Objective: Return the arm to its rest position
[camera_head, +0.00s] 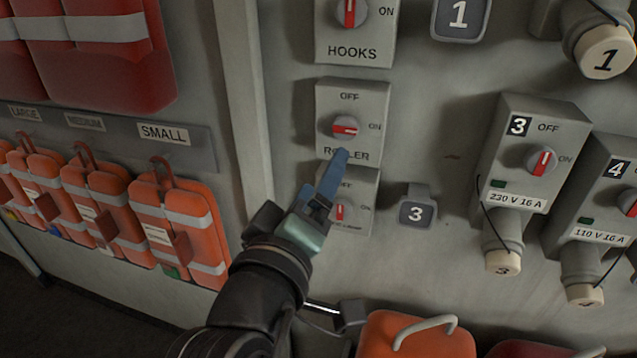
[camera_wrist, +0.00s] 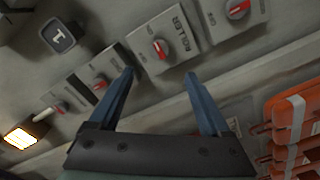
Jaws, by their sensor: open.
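My gripper (camera_head: 338,162) is raised in front of the wall, its blue fingers just below the knob of the grey ROLLER switch box (camera_head: 350,95). The ROLLER knob (camera_head: 346,128) has its red stripe lying level, toward ON. In the wrist view my gripper (camera_wrist: 158,76) is open, its two fingers apart with nothing between them. The ROLLER box (camera_wrist: 186,32) lies beyond the fingertips there, and I see no clear contact. My arm reaches up from the bottom of the head view and partly hides a lower switch box (camera_head: 357,192).
The HOOKS switch box (camera_head: 355,50) is above. Socket boxes 3 (camera_head: 515,135) and 4 (camera_head: 612,185) stick out at right with hanging cables. Orange vests (camera_head: 185,225) hang at left, and an orange case (camera_head: 415,338) sits below. A lit lamp (camera_wrist: 20,137) shows in the wrist view.

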